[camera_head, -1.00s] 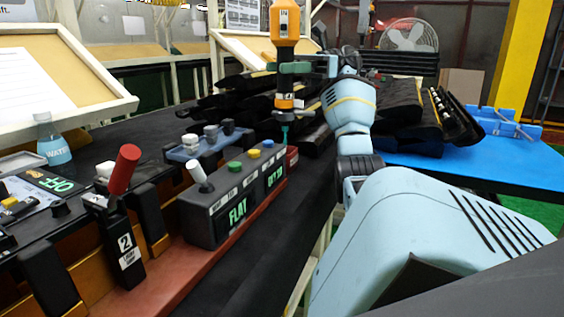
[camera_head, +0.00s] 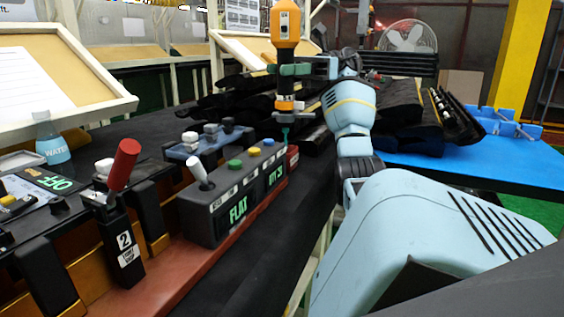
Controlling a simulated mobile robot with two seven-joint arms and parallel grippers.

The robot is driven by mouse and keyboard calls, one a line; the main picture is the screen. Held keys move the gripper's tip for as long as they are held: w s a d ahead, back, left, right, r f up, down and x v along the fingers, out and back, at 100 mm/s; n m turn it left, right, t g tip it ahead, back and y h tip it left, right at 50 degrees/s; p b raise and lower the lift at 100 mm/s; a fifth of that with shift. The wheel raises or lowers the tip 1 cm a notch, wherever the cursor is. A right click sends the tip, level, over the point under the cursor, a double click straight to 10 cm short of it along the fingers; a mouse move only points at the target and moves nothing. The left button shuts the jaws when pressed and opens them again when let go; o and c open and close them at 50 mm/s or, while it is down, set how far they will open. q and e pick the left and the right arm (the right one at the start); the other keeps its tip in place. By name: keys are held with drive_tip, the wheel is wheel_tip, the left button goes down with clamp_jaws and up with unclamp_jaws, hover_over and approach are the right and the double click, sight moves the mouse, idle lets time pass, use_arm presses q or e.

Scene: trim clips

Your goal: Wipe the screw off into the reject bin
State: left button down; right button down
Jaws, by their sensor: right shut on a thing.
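My right gripper (camera_head: 290,70) is shut around the body of an orange and black power screwdriver (camera_head: 285,24). The screwdriver hangs upright with its thin teal bit (camera_head: 285,136) pointing down. The bit tip is at the far end of the grey control box, close to a small red box (camera_head: 293,157) that is mostly hidden. I cannot tell whether that red box is the reject bin. The screw is too small to make out, and I cannot tell whether one is on the bit. My left gripper is not in view.
The grey control box (camera_head: 205,217) with lit green displays and a white lever stands on a red base. A red-handled lever (camera_head: 123,165) and a water bottle (camera_head: 51,139) are at left. Dark trim parts (camera_head: 400,115) lie behind my right arm. A blue table (camera_head: 480,170) is at right.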

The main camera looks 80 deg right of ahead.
sight(286, 34)
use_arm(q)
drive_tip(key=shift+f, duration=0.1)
use_arm(e)
drive_tip(key=shift+f, duration=0.15)
